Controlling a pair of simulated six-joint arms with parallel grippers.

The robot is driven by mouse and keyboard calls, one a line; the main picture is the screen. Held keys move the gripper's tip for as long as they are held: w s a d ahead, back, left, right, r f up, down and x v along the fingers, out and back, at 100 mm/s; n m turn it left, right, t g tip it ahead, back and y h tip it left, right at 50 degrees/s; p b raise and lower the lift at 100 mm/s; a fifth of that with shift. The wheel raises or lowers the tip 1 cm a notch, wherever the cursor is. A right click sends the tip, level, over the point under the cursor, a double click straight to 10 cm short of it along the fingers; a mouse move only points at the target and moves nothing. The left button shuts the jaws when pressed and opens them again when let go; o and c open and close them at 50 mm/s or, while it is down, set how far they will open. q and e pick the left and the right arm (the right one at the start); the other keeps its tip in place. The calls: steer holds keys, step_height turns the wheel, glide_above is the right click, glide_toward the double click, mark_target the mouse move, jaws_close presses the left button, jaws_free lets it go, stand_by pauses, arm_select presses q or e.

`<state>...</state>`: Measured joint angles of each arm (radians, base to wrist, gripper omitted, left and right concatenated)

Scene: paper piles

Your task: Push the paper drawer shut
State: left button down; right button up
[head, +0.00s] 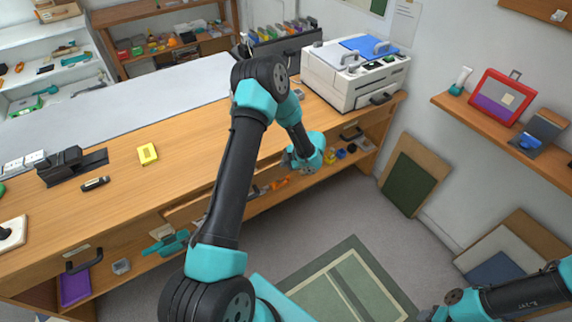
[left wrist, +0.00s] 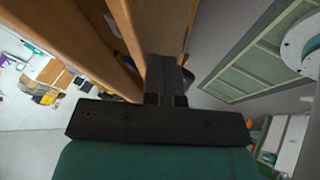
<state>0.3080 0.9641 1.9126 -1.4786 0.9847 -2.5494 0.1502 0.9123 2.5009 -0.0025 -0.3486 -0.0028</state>
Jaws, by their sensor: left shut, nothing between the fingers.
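The wooden desk (head: 110,215) has drawer fronts along its front edge. One front with a dark handle (head: 83,262) is at the left end, and another dark handle (head: 351,133) is at the right end below the printer. Which one is the paper drawer I cannot tell, and my left arm hides part of the desk front. My left gripper (head: 306,166) is at the desk front, left of the right-end handle. In the left wrist view its fingers (left wrist: 166,78) are shut and empty, close to wooden panels (left wrist: 160,28); contact is unclear.
A white printer (head: 335,85) stands on the desk's right end. A yellow block (head: 147,154) and a black stapler-like device (head: 72,165) lie on the desktop. Boards (head: 412,175) lean on the right wall. A green mat (head: 345,290) lies on the floor.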

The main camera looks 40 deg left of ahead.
arm_select(q)
steer(key=d+r, duration=0.8)
steer(key=d, duration=0.1)
steer(key=shift+w+d, duration=0.2)
steer(key=c, duration=1.8)
jaws_free()
steer(key=shift+c, duration=0.2)
